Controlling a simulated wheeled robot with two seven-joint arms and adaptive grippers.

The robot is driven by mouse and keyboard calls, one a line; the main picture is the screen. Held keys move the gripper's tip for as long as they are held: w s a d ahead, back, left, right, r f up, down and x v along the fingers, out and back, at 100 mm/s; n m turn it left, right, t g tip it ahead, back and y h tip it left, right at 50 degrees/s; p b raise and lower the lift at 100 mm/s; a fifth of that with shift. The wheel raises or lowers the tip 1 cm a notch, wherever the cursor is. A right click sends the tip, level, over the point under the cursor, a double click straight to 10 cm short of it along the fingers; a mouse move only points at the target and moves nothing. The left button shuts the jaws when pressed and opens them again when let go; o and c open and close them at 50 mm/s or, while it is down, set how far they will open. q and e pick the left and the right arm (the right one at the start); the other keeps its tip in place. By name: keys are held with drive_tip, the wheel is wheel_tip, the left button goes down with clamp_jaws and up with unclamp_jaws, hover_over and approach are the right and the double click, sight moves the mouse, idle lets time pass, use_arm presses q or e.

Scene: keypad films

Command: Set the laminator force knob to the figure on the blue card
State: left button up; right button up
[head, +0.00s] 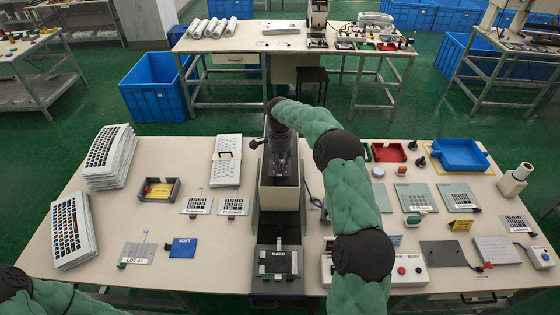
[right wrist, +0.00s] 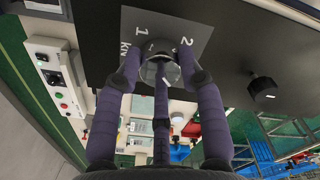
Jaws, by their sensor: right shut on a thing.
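The laminator (head: 280,197) is the tall dark and beige machine in the middle of the bench, with a plate reading HARD on its front. My right gripper (head: 281,165) is at its upper part. In the right wrist view my right gripper (right wrist: 161,72) is shut around the force knob (right wrist: 160,73), on a grey dial plate (right wrist: 190,25) marked 1, 2 and kN. The fingers hide much of the knob, and I cannot tell its exact setting. The blue card (head: 182,247) lies flat at the front left and reads SOFT. My left gripper is out of view.
A second black knob (right wrist: 262,88) sits beside the dial plate. Stacked keyboards (head: 108,157), keypad films (head: 197,205) and a dark tray (head: 159,190) stand left. A blue tray (head: 460,155), a grey box (head: 496,250) and a control box (head: 405,270) stand right.

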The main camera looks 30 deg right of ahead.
drive_tip(key=o, duration=1.2)
drive_tip(key=shift+c, duration=0.2)
drive_tip(key=shift+r, duration=0.1)
wheel_tip(320, 180, up, 12)
